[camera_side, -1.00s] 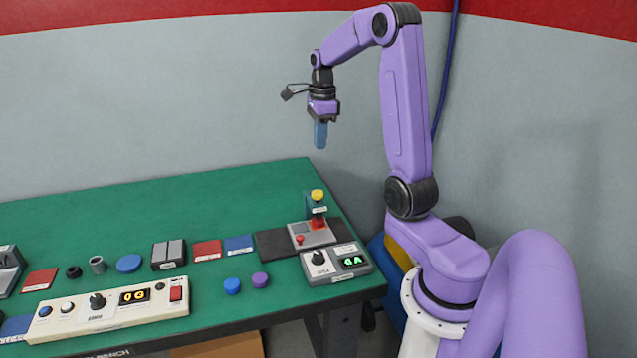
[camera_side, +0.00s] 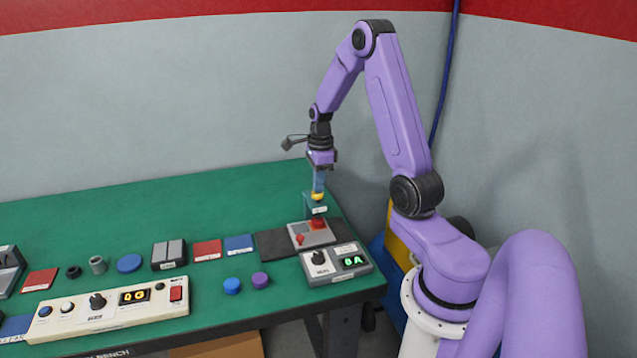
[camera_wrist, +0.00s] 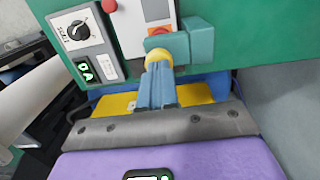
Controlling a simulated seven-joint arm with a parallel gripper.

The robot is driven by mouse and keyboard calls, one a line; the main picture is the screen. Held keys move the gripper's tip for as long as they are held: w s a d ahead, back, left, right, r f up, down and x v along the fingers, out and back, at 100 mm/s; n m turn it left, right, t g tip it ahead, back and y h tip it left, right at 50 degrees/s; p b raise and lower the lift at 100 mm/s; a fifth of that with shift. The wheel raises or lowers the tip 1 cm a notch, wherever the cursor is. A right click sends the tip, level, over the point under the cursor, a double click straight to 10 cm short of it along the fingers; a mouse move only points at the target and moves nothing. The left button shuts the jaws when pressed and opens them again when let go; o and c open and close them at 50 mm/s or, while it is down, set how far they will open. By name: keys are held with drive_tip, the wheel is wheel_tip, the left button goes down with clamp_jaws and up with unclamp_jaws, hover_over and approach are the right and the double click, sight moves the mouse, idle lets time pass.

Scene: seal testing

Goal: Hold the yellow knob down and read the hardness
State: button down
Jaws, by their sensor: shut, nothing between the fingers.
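The yellow knob (camera_side: 317,197) tops the small teal hardness tester (camera_side: 313,209) at the right end of the green bench. My gripper (camera_side: 318,190) is shut, its blue fingers pointing straight down with the tips at the knob's top. In the wrist view the closed fingertips (camera_wrist: 158,66) overlap the yellow knob (camera_wrist: 158,57); whether they press it is hard to tell. A grey readout box (camera_side: 336,264) with a dial stands in front of the tester. Its green display (camera_side: 354,260) shows what looks like "0A"; it also shows in the wrist view (camera_wrist: 86,71).
A long cream control panel (camera_side: 107,310) with a yellow display lies along the front left. A blue disc (camera_side: 232,286) and a purple disc (camera_side: 260,280) lie left of the readout box. Red and blue pads (camera_side: 239,243) lie behind them. The back of the bench is clear.

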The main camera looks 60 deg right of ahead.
drive_tip(key=shift+s+a+f, duration=0.1)
drive_tip(key=shift+f, duration=1.05)
drive_tip(key=shift+a, duration=0.15)
idle(1.4)
drive_tip(key=shift+r, duration=0.1)
wheel_tip(320, 180, up, 15)
drive_tip(key=d, duration=0.1)
idle(0.5)
drive_tip(key=shift+d, duration=0.1)
